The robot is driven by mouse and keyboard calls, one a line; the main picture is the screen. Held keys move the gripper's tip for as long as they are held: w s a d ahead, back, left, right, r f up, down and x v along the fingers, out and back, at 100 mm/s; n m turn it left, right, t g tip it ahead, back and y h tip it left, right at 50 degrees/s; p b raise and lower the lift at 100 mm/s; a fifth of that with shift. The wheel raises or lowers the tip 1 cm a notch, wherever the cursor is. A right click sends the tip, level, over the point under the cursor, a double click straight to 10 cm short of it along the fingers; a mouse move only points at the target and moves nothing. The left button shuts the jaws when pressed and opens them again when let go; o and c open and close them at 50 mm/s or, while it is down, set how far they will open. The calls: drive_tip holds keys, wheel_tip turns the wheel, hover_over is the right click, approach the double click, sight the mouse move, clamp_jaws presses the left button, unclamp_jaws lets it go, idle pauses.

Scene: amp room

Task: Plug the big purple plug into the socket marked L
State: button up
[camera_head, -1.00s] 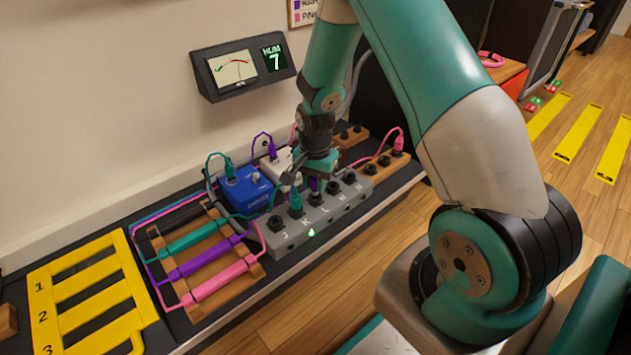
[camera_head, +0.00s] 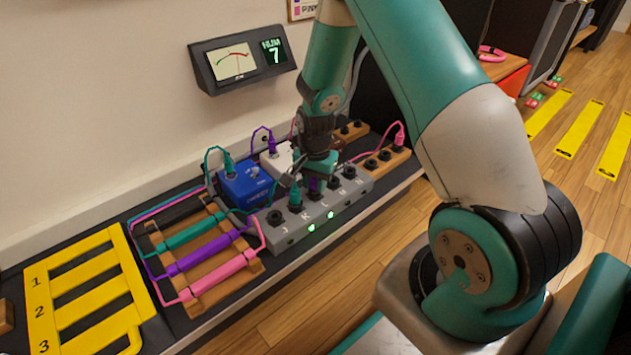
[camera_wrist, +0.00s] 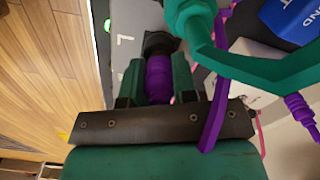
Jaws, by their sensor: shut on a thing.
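The big purple plug (camera_wrist: 158,78) is held between the two fingers of my gripper (camera_wrist: 155,85) in the wrist view. Its front end meets a black socket (camera_wrist: 160,43) beside the white letter L on the grey socket strip (camera_wrist: 119,70). In the head view the purple plug (camera_head: 314,186) shows small below my gripper (camera_head: 316,172), at the L position of the grey strip (camera_head: 290,239). A teal plug (camera_head: 295,196) stands in the socket marked K. How deep the purple plug sits is partly hidden by my fingers.
A blue pedal (camera_head: 244,187) and a white pedal (camera_head: 276,163) stand close behind the strip. Teal, purple and pink cylinders lie on a wooden rack (camera_head: 208,309) at left. A wall meter (camera_head: 240,66) reads HUM 7. Cables run close by.

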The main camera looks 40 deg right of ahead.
drive_tip(key=o, duration=1)
wheel_tip(320, 180, up, 17)
drive_tip(key=p, duration=1)
drive_tip(key=shift+r, duration=0.2)
